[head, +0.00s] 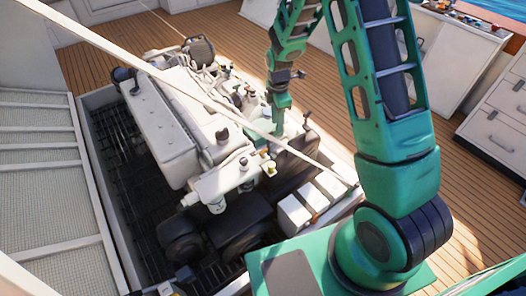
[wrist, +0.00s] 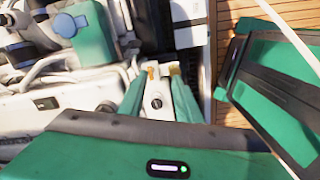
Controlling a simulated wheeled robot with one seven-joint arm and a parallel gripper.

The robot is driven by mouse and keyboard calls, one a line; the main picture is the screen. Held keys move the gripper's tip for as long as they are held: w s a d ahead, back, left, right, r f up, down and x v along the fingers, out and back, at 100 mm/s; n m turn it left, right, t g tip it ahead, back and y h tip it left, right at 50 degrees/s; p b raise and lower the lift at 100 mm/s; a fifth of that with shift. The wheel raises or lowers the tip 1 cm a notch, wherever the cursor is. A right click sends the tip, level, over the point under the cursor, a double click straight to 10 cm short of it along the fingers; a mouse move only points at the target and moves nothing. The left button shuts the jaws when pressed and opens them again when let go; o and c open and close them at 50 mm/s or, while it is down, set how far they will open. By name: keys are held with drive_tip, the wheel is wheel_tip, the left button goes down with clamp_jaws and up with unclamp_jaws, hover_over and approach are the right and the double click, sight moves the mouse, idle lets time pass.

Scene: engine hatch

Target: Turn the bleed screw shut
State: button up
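My gripper (wrist: 160,78) points down at the engine (wrist: 60,110), its two green fingers apart with a gap between them. A white part with a dark round slot (wrist: 157,102) shows in that gap. Small brass-coloured bits (wrist: 151,72) show by the fingertips; I cannot tell which of these is the bleed screw, or whether a finger touches it. In the head view my gripper (head: 277,143) is low over the right side of the white engine (head: 165,120), its fingertips hard to make out. A teal block (wrist: 85,30) stands up and left of the fingers in the wrist view.
The engine sits in an open hatch with a pale rim (head: 108,220). A long thin white bar (head: 215,103) crosses above the engine. White boxes (head: 293,214) stand at the hatch's right side. Wooden deck (head: 460,190) is clear to the right, before the white drawers (head: 500,130).

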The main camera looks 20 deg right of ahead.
sight(263, 150)
drive_tip(key=a+f+n, duration=0.1)
drive_tip(key=f, duration=0.5)
drive_tip(key=w+a+f+n, duration=0.1)
drive_tip(key=a+f, duration=0.1)
drive_tip(key=f, duration=0.4)
drive_tip(key=w+a+f+n, duration=0.1)
drive_tip(key=f, duration=0.5)
drive_tip(key=shift+w+a+f+n, duration=0.1)
drive_tip(key=shift+w+a+n, duration=0.1)
drive_tip(key=shift+a+n, duration=0.15)
clamp_jaws()
